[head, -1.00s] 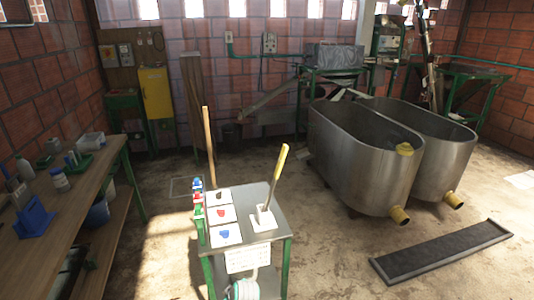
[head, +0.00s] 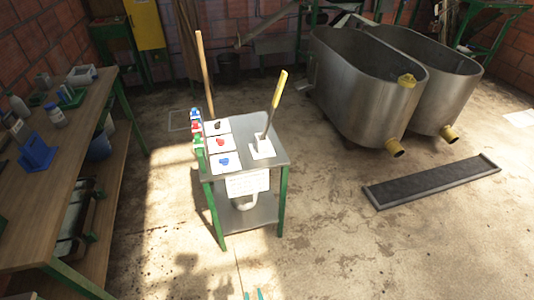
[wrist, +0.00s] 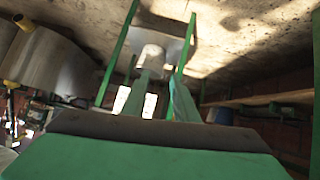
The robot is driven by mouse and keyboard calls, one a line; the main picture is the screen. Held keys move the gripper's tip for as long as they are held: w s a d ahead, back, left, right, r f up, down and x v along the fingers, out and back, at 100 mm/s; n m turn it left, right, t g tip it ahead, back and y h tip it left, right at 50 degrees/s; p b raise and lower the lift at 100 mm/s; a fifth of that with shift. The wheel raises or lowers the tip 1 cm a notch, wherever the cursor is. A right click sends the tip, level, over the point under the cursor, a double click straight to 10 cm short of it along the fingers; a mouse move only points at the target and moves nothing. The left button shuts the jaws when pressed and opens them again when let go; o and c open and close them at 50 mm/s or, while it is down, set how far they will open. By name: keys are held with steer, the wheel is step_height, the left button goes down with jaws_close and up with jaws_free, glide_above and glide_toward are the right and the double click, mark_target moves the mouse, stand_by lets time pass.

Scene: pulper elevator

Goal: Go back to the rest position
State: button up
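The table carries a yellow-handled lever (head: 274,103) on a white base and white cards with black, red and blue pieces. The rest of my arm is hidden in the head view.
A wooden workbench (head: 62,150) with bottles and a blue rack (head: 37,152) runs along the left. Two metal tanks (head: 370,85) stand at the back right. A framed dark floor grate (head: 432,180) lies before them. The floor between table and grate is clear.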

steer(key=s+d+r+m+t, duration=0.2)
steer(key=s+r, duration=0.8)
steer(key=r, duration=0.2)
steer(key=s+d+r+m+t+h, duration=0.1)
steer(key=s+d+r+t, duration=0.1)
steer(key=s+r, duration=0.8)
step_height(320, 180, up, 2)
steer(key=shift+s+d+r+m+t+h, duration=0.15)
steer(key=shift+d+m+t+h, duration=0.15)
steer(key=shift+m+t, duration=0.1)
stand_by(0.6)
